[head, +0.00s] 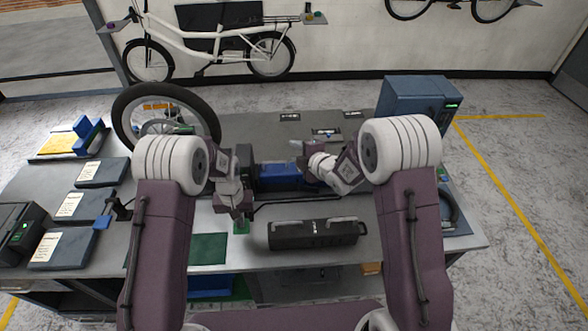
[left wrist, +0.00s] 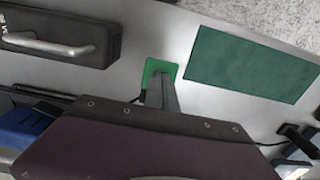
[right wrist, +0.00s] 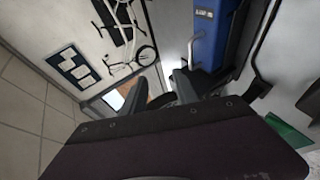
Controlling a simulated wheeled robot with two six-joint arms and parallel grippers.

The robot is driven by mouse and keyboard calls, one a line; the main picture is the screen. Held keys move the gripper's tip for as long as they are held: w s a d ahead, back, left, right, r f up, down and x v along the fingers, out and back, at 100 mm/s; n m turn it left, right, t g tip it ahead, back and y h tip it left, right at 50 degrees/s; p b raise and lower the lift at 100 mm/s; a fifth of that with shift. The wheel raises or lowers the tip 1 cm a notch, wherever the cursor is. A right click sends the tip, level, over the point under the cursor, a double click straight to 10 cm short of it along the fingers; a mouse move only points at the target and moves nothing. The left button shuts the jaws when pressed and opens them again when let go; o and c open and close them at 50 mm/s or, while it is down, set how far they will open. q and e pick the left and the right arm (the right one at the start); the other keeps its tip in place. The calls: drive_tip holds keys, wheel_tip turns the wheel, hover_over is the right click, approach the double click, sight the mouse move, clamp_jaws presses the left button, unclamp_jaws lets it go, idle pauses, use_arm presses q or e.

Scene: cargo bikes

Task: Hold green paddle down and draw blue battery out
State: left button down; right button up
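The green paddle (head: 242,228) is a small green plate at the front of the bench fixture. It also shows in the left wrist view (left wrist: 153,66). My left gripper (head: 240,212) points down at it with its fingers together, the tips at or just over the paddle; contact is unclear. The blue battery (head: 280,173) lies in a dark cradle at the bench's middle, partly hidden by my right wrist. It also shows in the right wrist view (right wrist: 207,35). My right gripper (right wrist: 158,92) has its fingers apart, near the battery's right end, with nothing between them.
A black case with a grey handle (head: 315,234) lies at the bench front, right of the paddle. A green mat (head: 207,249) lies left of it. A wheel (head: 165,105) stands at the back left. A blue-grey box (head: 416,103) stands at the back right.

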use_arm(q)
drive_tip(key=shift+s+r, duration=0.1)
drive_tip(key=shift+s, duration=0.05)
use_arm(e)
drive_tip(key=g, duration=0.1)
approach(278, 162)
drive_tip(key=x, duration=0.9)
drive_tip(key=shift+a, duration=0.1)
clamp_jaws()
idle(0.7)
drive_tip(key=shift+f, duration=0.1)
use_arm(q)
drive_tip(key=shift+a, duration=0.1)
use_arm(e)
drive_tip(key=shift+w+d, duration=0.15)
drive_tip(key=shift+d, duration=8.4)
